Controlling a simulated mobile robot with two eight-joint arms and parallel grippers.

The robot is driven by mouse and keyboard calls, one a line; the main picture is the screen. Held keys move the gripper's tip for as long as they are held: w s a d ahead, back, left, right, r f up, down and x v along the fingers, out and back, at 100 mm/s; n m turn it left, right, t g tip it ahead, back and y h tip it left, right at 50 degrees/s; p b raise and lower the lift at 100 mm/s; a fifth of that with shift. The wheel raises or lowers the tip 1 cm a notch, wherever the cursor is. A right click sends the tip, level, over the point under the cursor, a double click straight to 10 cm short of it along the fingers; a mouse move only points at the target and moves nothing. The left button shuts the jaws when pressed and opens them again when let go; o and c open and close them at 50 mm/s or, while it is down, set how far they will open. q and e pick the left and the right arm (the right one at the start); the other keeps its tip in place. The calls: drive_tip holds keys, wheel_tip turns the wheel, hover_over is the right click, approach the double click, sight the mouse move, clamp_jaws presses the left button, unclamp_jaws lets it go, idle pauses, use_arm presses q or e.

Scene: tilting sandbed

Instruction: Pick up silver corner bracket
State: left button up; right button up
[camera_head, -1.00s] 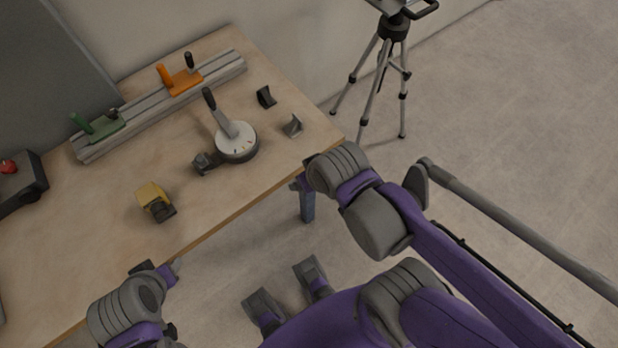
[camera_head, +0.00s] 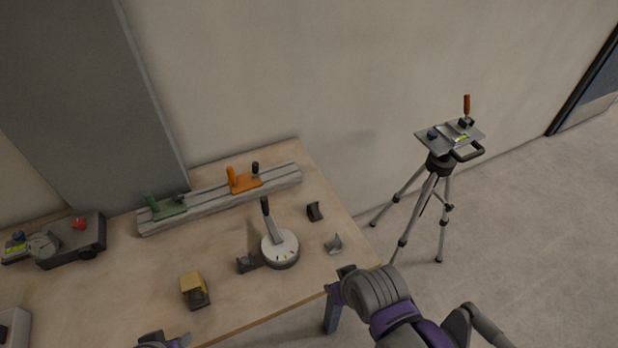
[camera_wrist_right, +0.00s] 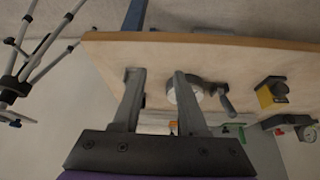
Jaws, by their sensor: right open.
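The silver corner bracket (camera_head: 334,244) is a small grey angled piece on the wooden table, near its right edge in the head view. My right gripper (camera_head: 347,272) is at the table's near right edge, apart from the bracket and just below it in the picture. In the right wrist view, its two fingers (camera_wrist_right: 157,75) are spread apart with nothing seen held between them; I cannot make out the bracket there. My left gripper (camera_head: 178,342) is at the bottom edge of the head view, mostly cut off, so its jaws cannot be judged.
A dark bracket (camera_head: 314,211) lies behind the silver one. A yellow block (camera_head: 194,288), a rail (camera_head: 220,200) with green and orange clamps, and a tripod (camera_head: 440,165) on the floor also show.

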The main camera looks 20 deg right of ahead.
drive_tip(key=g+b, duration=0.3)
drive_tip(key=g, duration=0.2)
approach(343, 243)
drive_tip(key=shift+w+f+n, duration=0.2)
drive_tip(key=shift+w+n, duration=0.1)
drive_tip(key=shift+n, duration=0.2)
wheel_tip(343, 243, down, 10)
drive_tip(key=shift+s+f+b, duration=0.15)
drive_tip(key=shift+b, duration=0.4)
use_arm(q)
drive_tip(key=f, duration=0.1)
drive_tip(key=s+f, duration=0.1)
drive_tip(key=f, duration=0.3)
drive_tip(key=shift+s+d, duration=0.1)
drive_tip(key=shift+s, duration=0.25)
use_arm(e)
clamp_jaws()
